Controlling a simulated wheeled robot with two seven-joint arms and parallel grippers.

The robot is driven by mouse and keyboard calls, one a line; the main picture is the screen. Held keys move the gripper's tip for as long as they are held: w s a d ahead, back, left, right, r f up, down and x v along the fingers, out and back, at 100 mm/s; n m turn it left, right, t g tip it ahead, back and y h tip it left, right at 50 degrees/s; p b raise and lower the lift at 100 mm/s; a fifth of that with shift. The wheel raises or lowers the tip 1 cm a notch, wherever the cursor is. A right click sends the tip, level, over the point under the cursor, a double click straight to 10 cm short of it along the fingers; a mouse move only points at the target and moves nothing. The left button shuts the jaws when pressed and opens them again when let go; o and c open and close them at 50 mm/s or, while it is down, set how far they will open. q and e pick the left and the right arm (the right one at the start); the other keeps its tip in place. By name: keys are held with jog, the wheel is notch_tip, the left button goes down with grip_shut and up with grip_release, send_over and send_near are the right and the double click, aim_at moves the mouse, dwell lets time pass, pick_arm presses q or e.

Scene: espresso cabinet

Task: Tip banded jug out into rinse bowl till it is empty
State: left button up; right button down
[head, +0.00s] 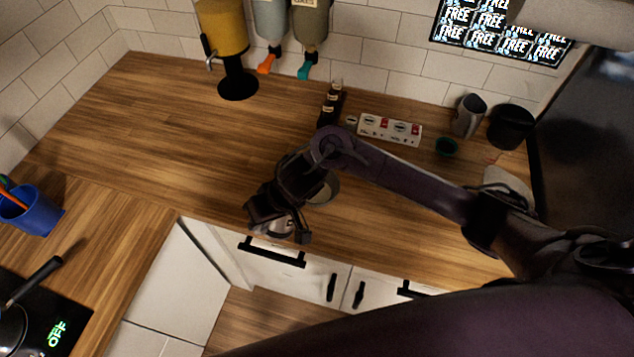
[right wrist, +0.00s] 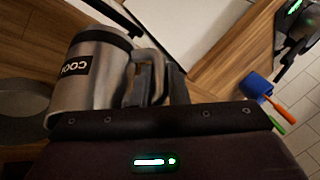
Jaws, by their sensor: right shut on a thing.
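A steel jug (right wrist: 95,82) with a dark band at one end and a dark label fills the left of the right wrist view. My right gripper (right wrist: 165,85) is shut on its handle. In the head view my right gripper (head: 285,225) is above the counter's front edge, and only a bit of the jug (head: 270,229) shows under it. A grey round bowl (head: 327,190) stands on the counter just behind and right of the gripper, partly hidden by my arm. It also shows at the left edge of the wrist view (right wrist: 22,112). The jug's contents are hidden. My left gripper is not in view.
A white panel (head: 390,130), dark bottles (head: 330,105), a green bowl (head: 447,147), a grey jug (head: 468,115) and a black pot (head: 510,127) stand at the back. A blue utensil cup (head: 30,210) and a hob (head: 50,320) are left. The counter's left middle is clear.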

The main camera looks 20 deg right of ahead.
jog(key=shift+s+a+f+t+h, duration=0.15)
jog(key=shift+s+a+f+h, duration=0.1)
jog(key=shift+a+h, duration=0.15)
jog(key=shift+s+a+f+t+h, duration=0.2)
jog(key=shift+a+h, duration=0.1)
jog(key=shift+a, duration=0.1)
jog(key=shift+s+a+f+n+t+h, duration=0.2)
jog(key=shift+a+f+t+h, duration=0.15)
jog(key=shift+f+h, duration=0.25)
jog(key=shift+s+a+f+n+t+h, duration=0.2)
jog(key=shift+s+a+f+t+h, duration=0.1)
jog(key=shift+a+f+h, duration=0.25)
jog(key=shift+s+a+f+n+t+h, duration=0.2)
jog(key=shift+a+f+t+h, duration=0.1)
jog(key=shift+f+h, duration=0.25)
jog(key=shift+f, duration=0.1)
